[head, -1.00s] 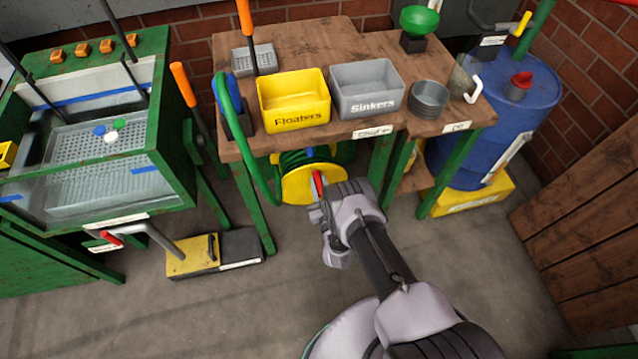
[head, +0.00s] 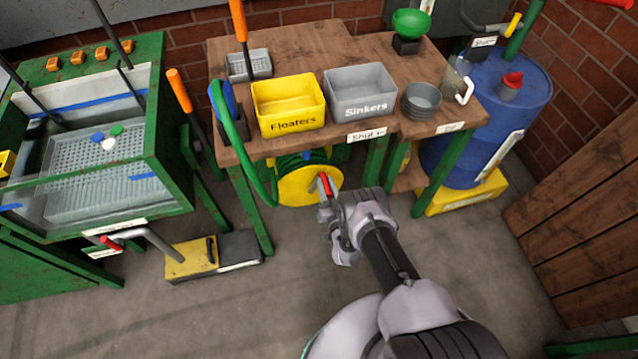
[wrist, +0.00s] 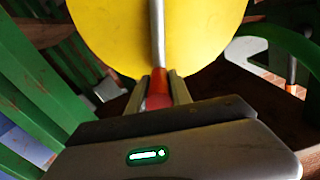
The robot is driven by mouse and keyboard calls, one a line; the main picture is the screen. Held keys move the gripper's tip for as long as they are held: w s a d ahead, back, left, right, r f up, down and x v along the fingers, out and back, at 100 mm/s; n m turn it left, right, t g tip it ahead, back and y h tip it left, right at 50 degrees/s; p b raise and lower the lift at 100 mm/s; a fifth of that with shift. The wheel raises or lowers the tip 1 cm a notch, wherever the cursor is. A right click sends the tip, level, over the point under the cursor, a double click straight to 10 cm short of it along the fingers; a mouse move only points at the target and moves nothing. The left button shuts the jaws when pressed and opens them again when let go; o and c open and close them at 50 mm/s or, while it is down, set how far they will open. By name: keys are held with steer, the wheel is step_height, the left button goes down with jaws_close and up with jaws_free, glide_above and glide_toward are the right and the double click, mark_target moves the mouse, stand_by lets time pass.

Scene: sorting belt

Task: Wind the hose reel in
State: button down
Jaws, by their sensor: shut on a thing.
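The hose reel (head: 297,187) sits under the front edge of the wooden bench, with a yellow side disc facing me and green hose behind it. In the wrist view the yellow disc (wrist: 200,35) fills the top middle. A crank handle with a red grip (head: 324,184) stands out from the disc; the wrist view shows its metal arm (wrist: 157,35). My gripper (head: 328,194) is shut on the red grip, which lies between its fingers in the wrist view (wrist: 158,88). A green hose (head: 235,145) loops from the bench's left end down towards the reel.
A yellow bin marked Floaters (head: 290,122) and a grey bin marked Sinkers (head: 362,108) stand on the bench. Green bench legs (head: 250,210) flank the reel. A pedal block (head: 192,257) lies on the floor to the left. A blue drum (head: 480,120) stands right.

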mark_target(335, 175)
steer(key=d+m, duration=0.1)
steer(key=w+d+f+m, duration=0.1)
steer(key=m, duration=0.1)
steer(key=d+f+m+b, duration=0.1)
steer(key=shift+w+d+f, duration=0.15)
steer(key=shift+d+f, duration=0.05)
steer(key=shift+f, duration=0.05)
steer(key=shift+w+d+f+m+b, duration=0.15)
steer(key=shift+d+f+m+b, duration=0.5)
steer(key=shift+m, duration=0.45)
steer(key=shift+d+f+b, duration=0.25)
steer(key=shift+f+b, duration=0.25)
steer(key=shift+f, duration=0.15)
steer(key=c, duration=1.2)
jaws_free()
steer(key=shift+o, duration=0.2)
steer(key=shift+f, duration=0.1)
